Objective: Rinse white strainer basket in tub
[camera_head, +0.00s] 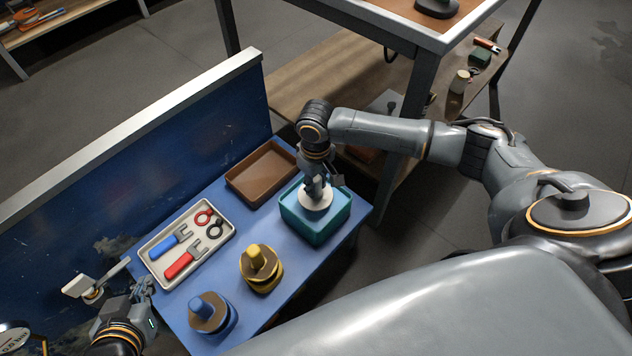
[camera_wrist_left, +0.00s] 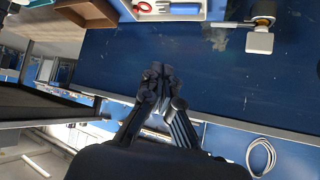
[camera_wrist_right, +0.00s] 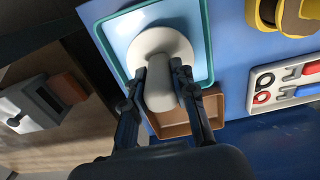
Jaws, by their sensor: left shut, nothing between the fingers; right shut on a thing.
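The white strainer basket (camera_head: 316,199) shows as a round white disc at the teal tub (camera_head: 312,231). My right gripper (camera_head: 317,184) is above it, shut on its grey-white knob. In the right wrist view the basket (camera_wrist_right: 150,45) lies within the rim of the tub (camera_wrist_right: 208,45), with my right gripper (camera_wrist_right: 158,88) around the knob. How deep it sits in the tub is hidden. My left gripper (camera_head: 142,287) is shut and empty at the left end of the blue table; it also shows in the left wrist view (camera_wrist_left: 158,75).
A brown tray (camera_head: 262,173) stands behind the tub. A white tray (camera_head: 153,247) holds red and blue tools. A yellow-knobbed object (camera_head: 260,268) and a blue-knobbed object (camera_head: 209,314) stand at the front. A blue panel (camera_head: 130,150) runs along the back.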

